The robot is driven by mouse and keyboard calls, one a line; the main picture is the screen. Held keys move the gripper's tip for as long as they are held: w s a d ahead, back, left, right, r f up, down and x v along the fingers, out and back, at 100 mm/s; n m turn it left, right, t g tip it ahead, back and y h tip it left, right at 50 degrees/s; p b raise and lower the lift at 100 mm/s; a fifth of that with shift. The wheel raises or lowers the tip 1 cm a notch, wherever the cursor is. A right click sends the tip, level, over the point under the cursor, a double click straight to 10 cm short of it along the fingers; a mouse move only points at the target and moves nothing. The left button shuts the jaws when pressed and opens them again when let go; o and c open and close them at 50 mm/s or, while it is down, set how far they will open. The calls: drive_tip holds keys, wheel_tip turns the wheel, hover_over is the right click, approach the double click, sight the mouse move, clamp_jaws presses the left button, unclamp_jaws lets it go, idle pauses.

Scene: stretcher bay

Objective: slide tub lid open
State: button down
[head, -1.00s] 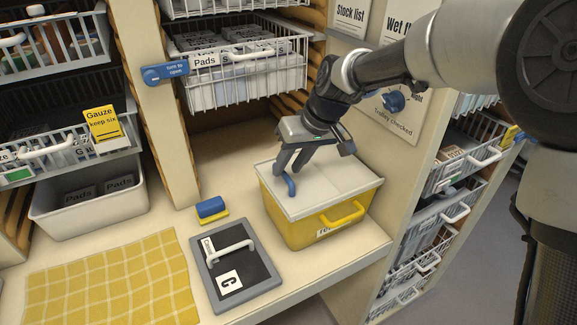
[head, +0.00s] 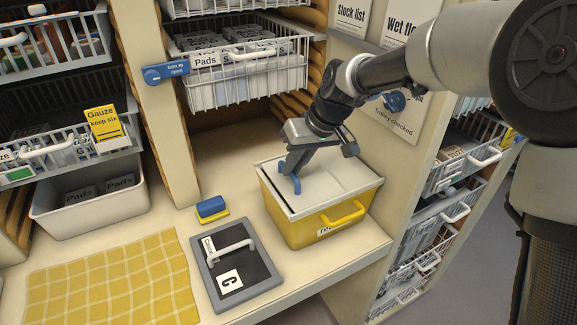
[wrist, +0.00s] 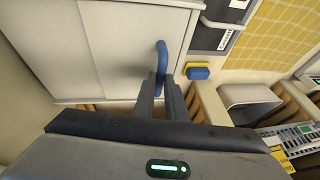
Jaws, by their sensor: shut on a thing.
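The yellow tub (head: 296,226) stands on the counter with a pale grey-white lid (head: 318,192) over its top. A blue upright handle (head: 297,185) rises from the left part of the lid. My gripper (head: 294,173) reaches down from above and is shut on this handle. In the wrist view, the handle (wrist: 161,57) stands between the fingertips (wrist: 164,85), and the lid (wrist: 128,45) shows as pale panels with a seam. A yellow handle (head: 343,214) is on the tub's front. I cannot tell whether any opening shows into the tub; the gripper hides part of the lid.
A grey-framed board (head: 236,270) with a white handle lies left of the tub. A blue and yellow block (head: 211,209) sits behind it. A yellow checked cloth (head: 110,282) covers the left counter. Wire baskets (head: 240,75) hang above. A wall panel stands close on the right.

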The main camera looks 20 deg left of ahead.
hover_over(319, 175)
idle(0.3)
drive_tip(key=c, duration=1.8)
unclamp_jaws()
drive_tip(key=v, duration=1.7)
drive_tip(key=shift+r, duration=0.2)
drive_tip(key=shift+d, duration=0.15)
